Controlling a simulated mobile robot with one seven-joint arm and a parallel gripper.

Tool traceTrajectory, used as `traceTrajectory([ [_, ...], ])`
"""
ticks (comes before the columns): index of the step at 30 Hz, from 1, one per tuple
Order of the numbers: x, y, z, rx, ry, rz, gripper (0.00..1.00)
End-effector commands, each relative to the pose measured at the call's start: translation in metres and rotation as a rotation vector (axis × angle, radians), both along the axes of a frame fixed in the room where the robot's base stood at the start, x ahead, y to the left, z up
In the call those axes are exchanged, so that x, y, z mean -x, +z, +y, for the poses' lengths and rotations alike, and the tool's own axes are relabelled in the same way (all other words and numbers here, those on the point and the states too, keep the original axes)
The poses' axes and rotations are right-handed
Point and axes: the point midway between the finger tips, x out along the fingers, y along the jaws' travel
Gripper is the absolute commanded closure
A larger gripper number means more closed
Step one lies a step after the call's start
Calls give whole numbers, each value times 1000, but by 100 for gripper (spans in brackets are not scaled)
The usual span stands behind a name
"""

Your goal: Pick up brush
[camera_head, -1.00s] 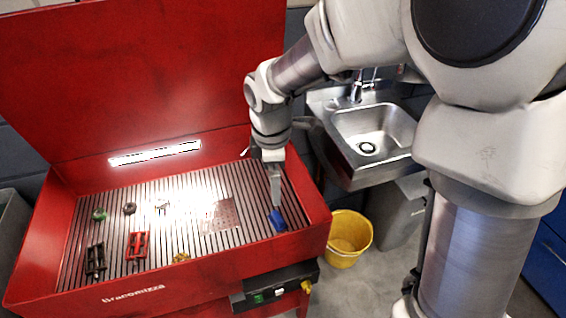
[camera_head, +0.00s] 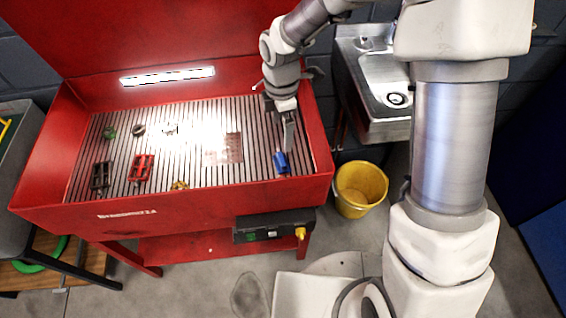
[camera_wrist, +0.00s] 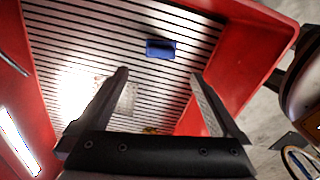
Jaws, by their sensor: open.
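A small blue block-like object (camera_head: 281,161), which looks like the brush, lies on the slatted floor of the red wash basin, near its right end. I cannot make out bristles. My gripper (camera_head: 288,138) points down just behind and above it. In the wrist view the blue object (camera_wrist: 161,48) lies beyond the fingertips, roughly centred between them. My gripper (camera_wrist: 159,76) is open there, with nothing between its fingers. One finger largely hides the other in the head view.
The red basin (camera_head: 150,208) has raised walls and an upright lid. A black part (camera_head: 101,176), a red part (camera_head: 141,168) and several small parts lie to the left. A sink (camera_head: 395,98) and a yellow bucket (camera_head: 358,190) stand to the right. The slats around the blue object are clear.

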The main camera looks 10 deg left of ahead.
Motion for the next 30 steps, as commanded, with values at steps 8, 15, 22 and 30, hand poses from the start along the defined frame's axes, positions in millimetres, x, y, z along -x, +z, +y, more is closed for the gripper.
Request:
traceTrajectory([
  [8, 2, -64, 0, 2, 0, 5, 0],
  [15, 1, -86, 0, 0, 0, 1, 0],
  [22, 2, -105, 0, 1, 0, 3, 0],
  [30, 3, -139, 1, 1, -1, 2, 0],
])
